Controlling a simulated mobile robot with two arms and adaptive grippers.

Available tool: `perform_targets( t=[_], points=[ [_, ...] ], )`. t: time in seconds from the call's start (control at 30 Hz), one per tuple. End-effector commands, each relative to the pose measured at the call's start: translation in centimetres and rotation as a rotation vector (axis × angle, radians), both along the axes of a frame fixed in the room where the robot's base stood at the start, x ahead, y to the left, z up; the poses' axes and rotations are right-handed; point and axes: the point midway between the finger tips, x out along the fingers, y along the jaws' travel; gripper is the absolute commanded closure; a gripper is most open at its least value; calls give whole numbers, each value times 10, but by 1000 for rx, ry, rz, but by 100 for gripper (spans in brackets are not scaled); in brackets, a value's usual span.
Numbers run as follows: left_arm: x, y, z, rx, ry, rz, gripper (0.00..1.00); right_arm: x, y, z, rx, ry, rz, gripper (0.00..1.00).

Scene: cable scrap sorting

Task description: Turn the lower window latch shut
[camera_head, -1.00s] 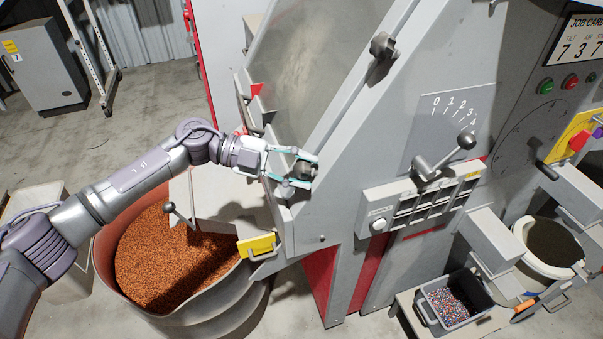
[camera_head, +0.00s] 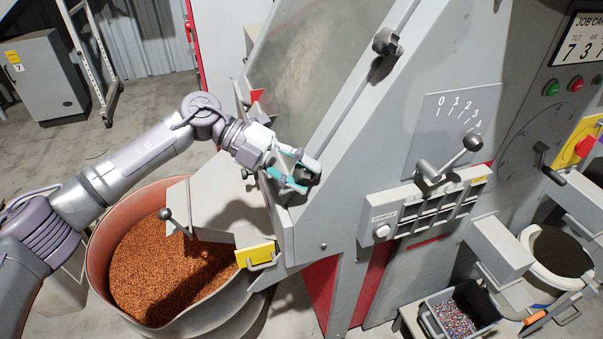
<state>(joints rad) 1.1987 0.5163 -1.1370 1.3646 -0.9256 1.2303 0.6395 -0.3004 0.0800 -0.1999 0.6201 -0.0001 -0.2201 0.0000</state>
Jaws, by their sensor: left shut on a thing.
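The lower window latch (camera_head: 307,173) is a dark knob at the lower end of the window frame on the grey machine. My left gripper (camera_head: 299,175) is shut on it, its teal-edged fingers on either side of the knob. The fingers hide part of the latch, so its exact angle is hard to tell. The upper window latch (camera_head: 386,43) is a similar dark knob higher up on the sloping frame. The cloudy window (camera_head: 310,70) lies to the left of that frame. My right gripper is not in view.
A large drum of orange-brown granules (camera_head: 170,265) stands below my left arm. A chute with a yellow tag (camera_head: 255,252) reaches over it. A lever (camera_head: 452,158) with a numbered scale, sample drawers (camera_head: 440,207) and a bin of granules (camera_head: 458,316) are to the right.

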Motion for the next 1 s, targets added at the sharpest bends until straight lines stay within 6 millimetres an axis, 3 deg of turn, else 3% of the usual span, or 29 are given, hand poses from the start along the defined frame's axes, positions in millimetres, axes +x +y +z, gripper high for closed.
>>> perform_targets(
  t=[0.33,0.37,0.5,0.83,1.0],
  points=[
    [0,0,0,2,-3,-3,94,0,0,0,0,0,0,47],
    [0,0,0,2,-3,-3,54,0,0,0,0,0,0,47],
    [0,0,0,2,-3,-3,33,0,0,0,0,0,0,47],
    [1,2,1,1,-2,-1,33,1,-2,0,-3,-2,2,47],
    [7,21,10,2,-3,3,33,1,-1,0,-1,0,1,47]
  ],
)
